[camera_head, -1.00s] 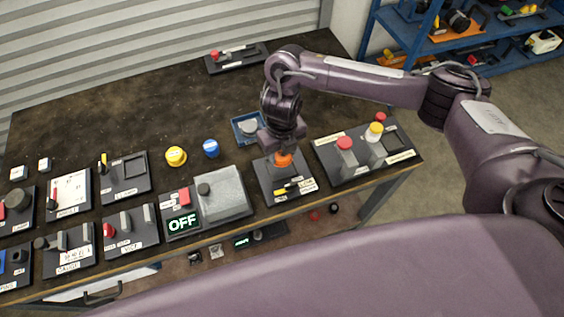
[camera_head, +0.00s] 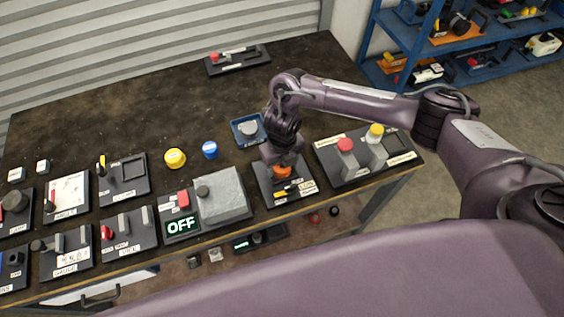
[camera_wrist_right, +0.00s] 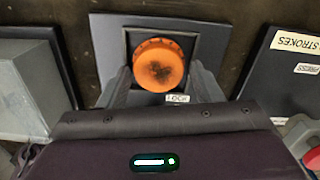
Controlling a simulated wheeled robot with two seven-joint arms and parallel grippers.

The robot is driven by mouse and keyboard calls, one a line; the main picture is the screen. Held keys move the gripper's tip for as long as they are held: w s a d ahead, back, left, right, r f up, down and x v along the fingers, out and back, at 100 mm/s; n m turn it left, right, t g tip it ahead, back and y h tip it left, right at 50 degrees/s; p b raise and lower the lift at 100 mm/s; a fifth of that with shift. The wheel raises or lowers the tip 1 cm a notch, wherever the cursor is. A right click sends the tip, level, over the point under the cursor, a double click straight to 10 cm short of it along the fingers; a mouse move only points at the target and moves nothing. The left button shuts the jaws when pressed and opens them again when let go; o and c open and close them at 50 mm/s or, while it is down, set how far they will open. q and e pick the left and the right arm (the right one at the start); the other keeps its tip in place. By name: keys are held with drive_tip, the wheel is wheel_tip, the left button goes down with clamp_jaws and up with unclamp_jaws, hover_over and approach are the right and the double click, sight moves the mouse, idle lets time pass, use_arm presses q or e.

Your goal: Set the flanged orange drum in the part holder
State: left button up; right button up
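The flanged orange drum (camera_head: 282,171) is at the part holder (camera_head: 268,192), a dark board with a square recess, near the table's front edge. In the right wrist view the drum (camera_wrist_right: 158,65) sits within the square recess of the holder (camera_wrist_right: 108,38), its round end facing the camera. My right gripper (camera_head: 281,163) is low over the holder. Its two fingers (camera_wrist_right: 160,78) stand on either side of the drum, with narrow gaps showing beside it, so it looks open. The drum's underside is hidden. My left gripper is not in view.
A grey block panel with an OFF display (camera_head: 182,225) stands left of the holder. A board with red and yellow knobs (camera_head: 398,156) stands right. A blue tray (camera_head: 236,131) lies behind.

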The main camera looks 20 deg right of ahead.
sight(282, 167)
drive_tip(key=shift+o, duration=0.6)
drive_tip(key=shift+r, duration=0.1)
wheel_tip(282, 167, up, 12)
drive_tip(key=p, duration=0.2)
drive_tip(key=shift+s, duration=0.1)
idle(0.3)
